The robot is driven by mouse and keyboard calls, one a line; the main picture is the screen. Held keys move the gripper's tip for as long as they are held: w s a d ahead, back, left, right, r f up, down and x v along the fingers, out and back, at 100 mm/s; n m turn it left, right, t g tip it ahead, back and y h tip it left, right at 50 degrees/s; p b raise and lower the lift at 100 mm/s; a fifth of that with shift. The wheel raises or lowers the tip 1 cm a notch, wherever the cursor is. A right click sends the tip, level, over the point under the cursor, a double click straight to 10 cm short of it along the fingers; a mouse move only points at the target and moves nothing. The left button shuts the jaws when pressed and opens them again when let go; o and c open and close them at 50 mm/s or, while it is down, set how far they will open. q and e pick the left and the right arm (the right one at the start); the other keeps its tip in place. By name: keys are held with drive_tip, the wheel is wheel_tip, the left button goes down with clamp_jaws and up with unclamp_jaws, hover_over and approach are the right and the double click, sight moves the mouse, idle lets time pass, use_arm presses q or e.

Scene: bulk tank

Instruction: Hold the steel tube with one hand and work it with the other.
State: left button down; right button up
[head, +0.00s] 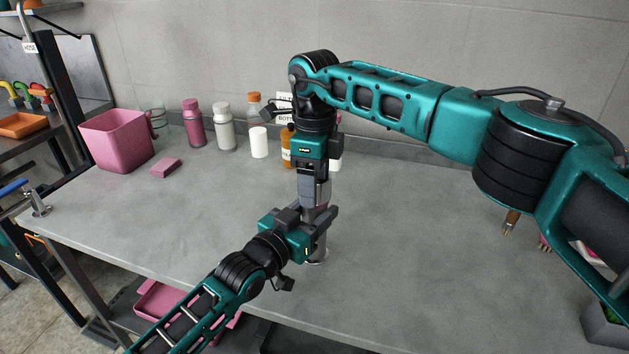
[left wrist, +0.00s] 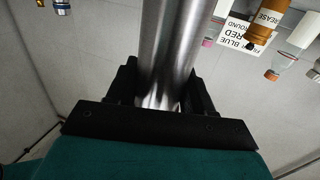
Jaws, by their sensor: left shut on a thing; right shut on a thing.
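The steel tube (head: 319,246) stands upright on the grey bench, near its front edge. My left gripper (head: 322,216) comes in from the front left and is shut around the tube's side. In the left wrist view the shiny tube (left wrist: 180,45) runs between the dark fingers of my left gripper (left wrist: 165,98). My right gripper (head: 315,192) points straight down from above and is shut at the tube's upper end, just above my left gripper. The fingers hide most of the tube's top, so I cannot tell what exactly they grip there.
Several bottles, including a magenta one (head: 194,124) and a white one (head: 225,128), line the back wall. A grey planter (head: 604,326) is at the right. The bench middle is clear.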

drive_tip(key=n, duration=0.3)
drive_tip(key=shift+n, duration=0.4)
drive_tip(key=n, duration=0.5)
drive_tip(key=shift+r, duration=0.2)
drive_tip(key=shift+r, duration=0.95)
drive_tip(key=shift+r, duration=2.05)
use_arm(q)
drive_tip(key=shift+c, duration=1.8)
unclamp_jaws()
